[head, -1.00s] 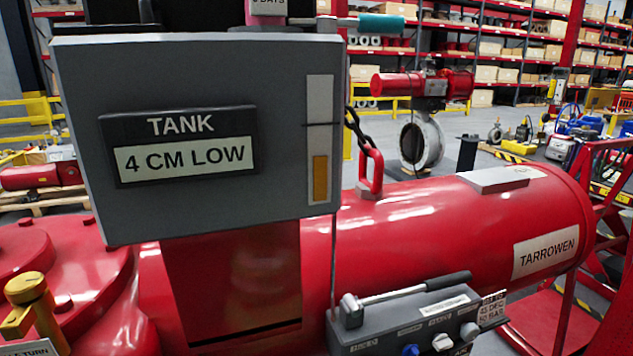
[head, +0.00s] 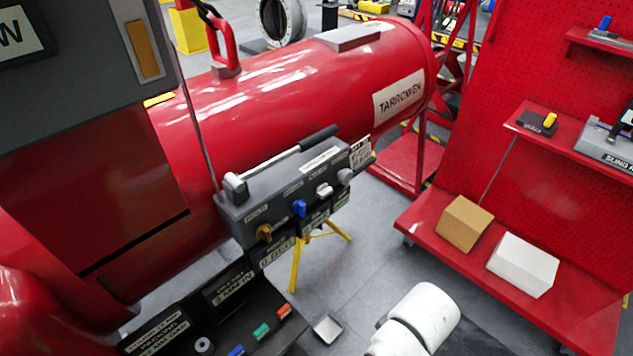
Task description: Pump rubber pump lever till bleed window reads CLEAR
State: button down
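The pump lever (head: 275,158) is a silver rod with a black rubber grip (head: 319,138), lying low and slanting up to the right over a grey pump box (head: 240,212). The box's front has brown, blue, white and grey knobs, with small label plates below. One plate (head: 276,251) seems to read "0 DEG". I cannot make out a window reading CLEAR. A white rounded part of my arm (head: 425,315) shows at the bottom, right of the box and apart from it. My gripper is out of view.
A red tank (head: 300,95) labelled TARROWEN lies behind the box. A grey panel (head: 85,75) is at upper left. At right, a red pegboard cart (head: 410,225) carries a tan box (head: 465,223) and a white box (head: 522,264). A yellow-legged stand (head: 295,265) is below the pump. Grey floor lies between.

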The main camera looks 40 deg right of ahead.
aim_at(303, 145)
jog(key=k+l, duration=0.1)
jog(key=l, duration=0.35)
jog(key=k+l, duration=0.1)
jog(key=l, duration=0.3)
jog(key=k+l, duration=0.1)
jog(key=l, duration=0.35)
jog(key=k+l, duration=0.1)
jog(key=l, duration=0.3)
jog(key=u, duration=0.05)
